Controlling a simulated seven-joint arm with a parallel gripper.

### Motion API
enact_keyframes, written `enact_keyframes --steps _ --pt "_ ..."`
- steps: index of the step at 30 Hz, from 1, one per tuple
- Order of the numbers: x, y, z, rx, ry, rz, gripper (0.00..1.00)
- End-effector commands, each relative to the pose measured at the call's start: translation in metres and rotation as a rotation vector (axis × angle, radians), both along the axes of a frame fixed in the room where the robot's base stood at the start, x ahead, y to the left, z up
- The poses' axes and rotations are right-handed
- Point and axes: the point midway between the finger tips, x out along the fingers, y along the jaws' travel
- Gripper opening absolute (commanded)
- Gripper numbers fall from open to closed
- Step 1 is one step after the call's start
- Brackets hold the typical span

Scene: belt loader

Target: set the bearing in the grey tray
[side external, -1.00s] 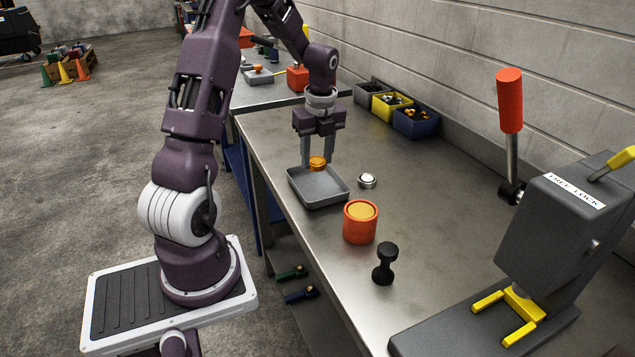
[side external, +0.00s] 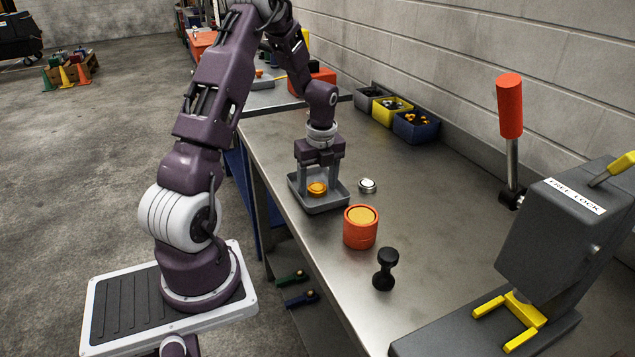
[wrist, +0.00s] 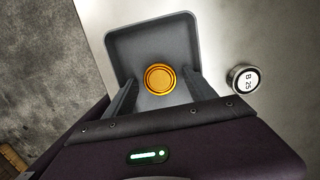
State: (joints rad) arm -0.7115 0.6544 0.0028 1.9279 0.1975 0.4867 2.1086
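The grey tray (side external: 341,205) stands on the steel bench near its left edge. A round orange-gold piece with concentric rings, apparently the bearing (side external: 317,189), lies flat on the tray floor. It also shows near the middle of the tray in the wrist view (wrist: 159,79). My gripper (side external: 318,182) is low over the tray, pointing down. Its two fingers (wrist: 160,84) stand on either side of the ringed piece, with a gap to it on each side, so it is open.
A silver disc marked "B 25" (wrist: 243,79) lies beside the tray on the right. An orange-red cylinder with a gold top (side external: 360,228) and a black knobbed piece (side external: 385,267) stand nearer. A grey press (side external: 560,235) is at right; small bins (side external: 415,127) line the wall.

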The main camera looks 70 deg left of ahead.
Motion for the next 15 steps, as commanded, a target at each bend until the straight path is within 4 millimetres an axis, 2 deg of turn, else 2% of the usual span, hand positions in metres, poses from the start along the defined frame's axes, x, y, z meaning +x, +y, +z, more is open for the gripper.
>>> enact_keyframes --steps 5,8,15 --pt "0.001 0.0 0.006 0.002 -0.003 0.001 0.65" --pt "0.001 -0.002 0.026 0.003 -0.005 0.0 0.65" --pt "0.001 -0.01 0.091 0.004 -0.005 0.001 0.65"
